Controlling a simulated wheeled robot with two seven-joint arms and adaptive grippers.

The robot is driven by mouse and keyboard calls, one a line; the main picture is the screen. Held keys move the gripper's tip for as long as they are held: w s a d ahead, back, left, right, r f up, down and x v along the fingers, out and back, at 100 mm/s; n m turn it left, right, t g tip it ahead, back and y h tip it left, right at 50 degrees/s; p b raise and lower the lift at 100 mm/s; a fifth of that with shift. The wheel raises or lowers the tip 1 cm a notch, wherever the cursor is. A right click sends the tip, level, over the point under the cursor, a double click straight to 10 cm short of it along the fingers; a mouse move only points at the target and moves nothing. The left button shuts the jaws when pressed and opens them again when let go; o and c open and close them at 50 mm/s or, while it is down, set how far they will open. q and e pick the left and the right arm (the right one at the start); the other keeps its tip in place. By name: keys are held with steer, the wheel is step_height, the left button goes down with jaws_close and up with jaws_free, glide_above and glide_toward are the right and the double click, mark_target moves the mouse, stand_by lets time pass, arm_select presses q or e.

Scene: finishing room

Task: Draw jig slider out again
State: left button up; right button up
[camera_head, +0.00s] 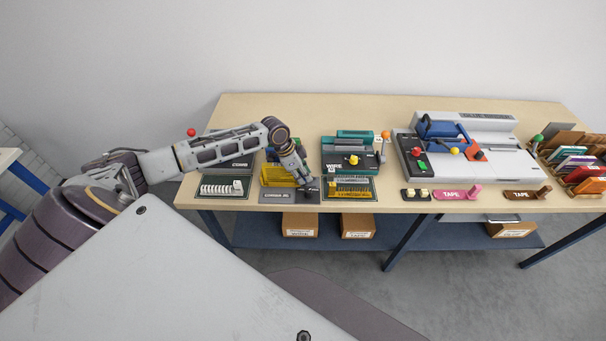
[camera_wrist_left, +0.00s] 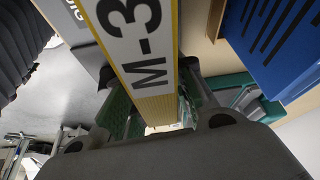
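My left gripper (camera_head: 308,192) points down at the front edge of the bench, at the right side of the yellow corner jig (camera_head: 276,177) with its grey label plate. In the left wrist view a yellow-edged block with a white face marked "M-3" (camera_wrist_left: 140,42) reaches down between the fingers of the left gripper (camera_wrist_left: 160,122). I cannot tell whether the fingers press on it. Which part is the jig slider is not clear, as the gripper hides the jig's right end in the head view. My right gripper is not in view.
A second jig (camera_head: 350,187) with yellow parts stands close on the right. A white-toothed tool (camera_head: 222,187) is on the left. Behind are the teal wire binder (camera_head: 350,155) and a dark machine (camera_head: 236,162). A large grey glue machine (camera_head: 470,150) stands further right.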

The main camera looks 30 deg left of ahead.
arm_select(q)
jaws_close()
steer(key=shift+d, duration=0.2)
steer(key=shift+w+d+p, duration=0.25)
steer(key=shift+w+d, duration=0.1)
steer(key=shift+d, duration=0.3)
steer(key=shift+w+d+p, duration=0.2)
steer(key=shift+w+d, duration=0.15)
steer(key=shift+d, duration=0.25)
steer(key=o, duration=0.7)
jaws_free()
steer(key=shift+w+d, duration=0.1)
steer(key=shift+a+r, duration=0.15)
steer(key=shift+a, duration=0.05)
steer(key=shift+v, duration=5.8)
